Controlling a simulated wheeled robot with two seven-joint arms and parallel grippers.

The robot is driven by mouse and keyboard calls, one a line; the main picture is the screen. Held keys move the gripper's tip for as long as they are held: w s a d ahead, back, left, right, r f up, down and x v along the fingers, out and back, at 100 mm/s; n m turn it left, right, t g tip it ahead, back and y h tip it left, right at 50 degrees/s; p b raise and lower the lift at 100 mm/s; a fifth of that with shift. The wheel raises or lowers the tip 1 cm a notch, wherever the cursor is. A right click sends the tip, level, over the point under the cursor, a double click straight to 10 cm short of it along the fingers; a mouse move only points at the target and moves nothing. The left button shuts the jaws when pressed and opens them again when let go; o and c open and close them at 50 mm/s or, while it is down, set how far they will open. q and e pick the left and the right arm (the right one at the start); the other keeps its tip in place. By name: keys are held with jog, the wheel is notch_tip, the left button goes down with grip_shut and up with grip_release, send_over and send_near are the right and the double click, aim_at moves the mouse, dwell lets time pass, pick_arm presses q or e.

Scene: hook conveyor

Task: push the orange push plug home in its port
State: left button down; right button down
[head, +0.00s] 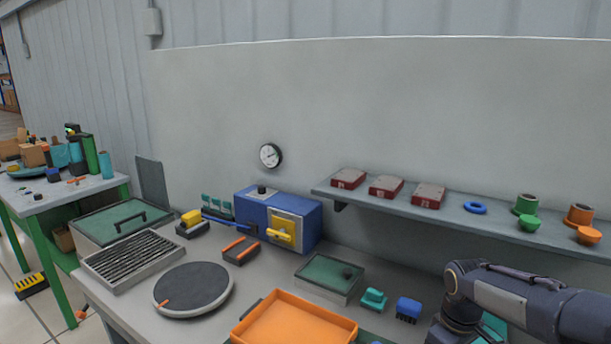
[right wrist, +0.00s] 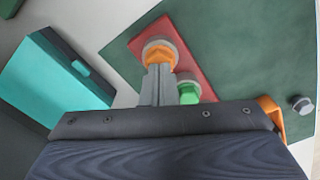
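In the right wrist view, an orange push plug (right wrist: 159,56) sits in a round grey-rimmed port (right wrist: 160,42) on a red plate (right wrist: 185,40). A green plug (right wrist: 188,94) sits beside it in a similar port, nearer my gripper. The fingers of my right gripper (right wrist: 157,82) are together and reach up to the orange plug, overlapping its near side. I cannot tell whether they touch it or how deep it sits. In the head view my right arm enters from the right, with its gripper out of frame. My left gripper is not in view.
The red plate lies on a dark green board (right wrist: 240,50) with a grey knob (right wrist: 301,104). A teal block (right wrist: 60,75) is at left. In the head view, an orange tray (head: 300,318) is left of my arm, and a shelf (head: 460,213) with several parts is above it.

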jog(key=shift+f+b, duration=0.35)
jog(key=shift+f, duration=0.25)
jog(key=shift+r, duration=0.15)
notch_tip(320, 180, up, 7)
jog(key=p, duration=0.6)
dwell(0.4)
jog(key=shift+s+r, duration=0.2)
jog(key=shift+s, duration=0.2)
jog(key=s+a+r+m+t+y, duration=0.1)
jog(key=s+a+m+t+y, duration=0.1)
jog(key=s, duration=0.8)
jog(key=s+a+r+m+t+y, duration=0.1)
jog(key=s+a+m, duration=0.4)
jog(key=s, duration=0.6)
jog(key=r+t, duration=0.1)
jog(key=t, duration=0.1)
jog(key=shift+s+a+r+m+t+y, duration=0.2)
jog(key=shift+r+m+t+y, duration=0.1)
jog(key=shift+y, duration=0.1)
